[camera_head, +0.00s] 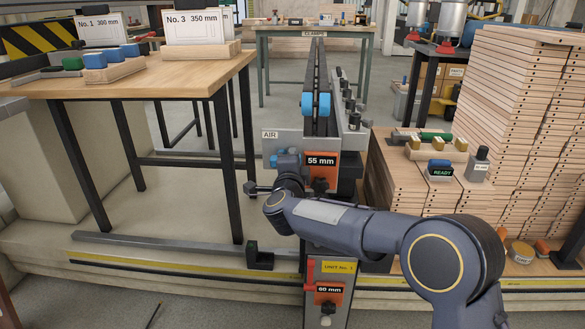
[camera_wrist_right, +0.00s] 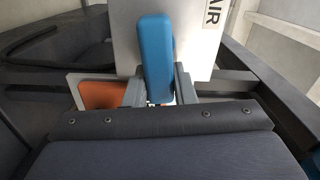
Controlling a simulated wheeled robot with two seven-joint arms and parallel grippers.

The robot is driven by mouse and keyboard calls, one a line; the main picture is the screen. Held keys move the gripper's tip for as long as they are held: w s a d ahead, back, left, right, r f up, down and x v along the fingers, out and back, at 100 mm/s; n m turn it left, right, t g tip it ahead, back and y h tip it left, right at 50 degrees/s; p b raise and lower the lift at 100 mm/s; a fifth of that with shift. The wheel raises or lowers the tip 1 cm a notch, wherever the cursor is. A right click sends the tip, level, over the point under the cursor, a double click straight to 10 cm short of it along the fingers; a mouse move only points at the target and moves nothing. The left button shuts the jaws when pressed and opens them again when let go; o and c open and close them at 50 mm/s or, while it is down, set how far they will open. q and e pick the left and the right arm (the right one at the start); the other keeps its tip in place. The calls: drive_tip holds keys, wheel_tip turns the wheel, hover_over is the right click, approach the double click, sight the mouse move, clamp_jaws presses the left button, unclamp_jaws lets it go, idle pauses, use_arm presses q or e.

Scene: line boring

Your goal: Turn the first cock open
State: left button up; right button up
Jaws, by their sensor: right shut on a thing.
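The blue cock handle (camera_wrist_right: 155,50) stands nearly upright in the right wrist view, in front of a pale plate lettered AIR (camera_wrist_right: 195,45). My right gripper (camera_wrist_right: 158,90) is shut on it, with one grey finger on each side of its lower part. In the head view a bit of blue (camera_head: 284,160) shows below the AIR label (camera_head: 270,135), just above my right gripper (camera_head: 284,172). My wrist and forearm hide much of the cock there, so its body cannot be made out. My left gripper is in neither view.
An orange 55 mm display (camera_head: 321,160) sits close right of the gripper, and a 60 mm display (camera_head: 328,293) is below my forearm. A wooden table (camera_head: 190,75) stands at left. Stacked boards (camera_head: 510,110) and a block marked READY (camera_head: 440,170) are at right.

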drive_tip(key=shift+f+m+b, duration=0.35)
drive_tip(key=shift+m+b, duration=0.15)
drive_tip(key=shift+m, duration=0.2)
drive_tip(key=o, duration=1)
drive_tip(key=shift+r, duration=0.1)
drive_tip(key=shift+s, duration=0.1)
drive_tip(key=shift+s, duration=0.3)
drive_tip(key=s+p, duration=0.1)
drive_tip(key=s, duration=0.6)
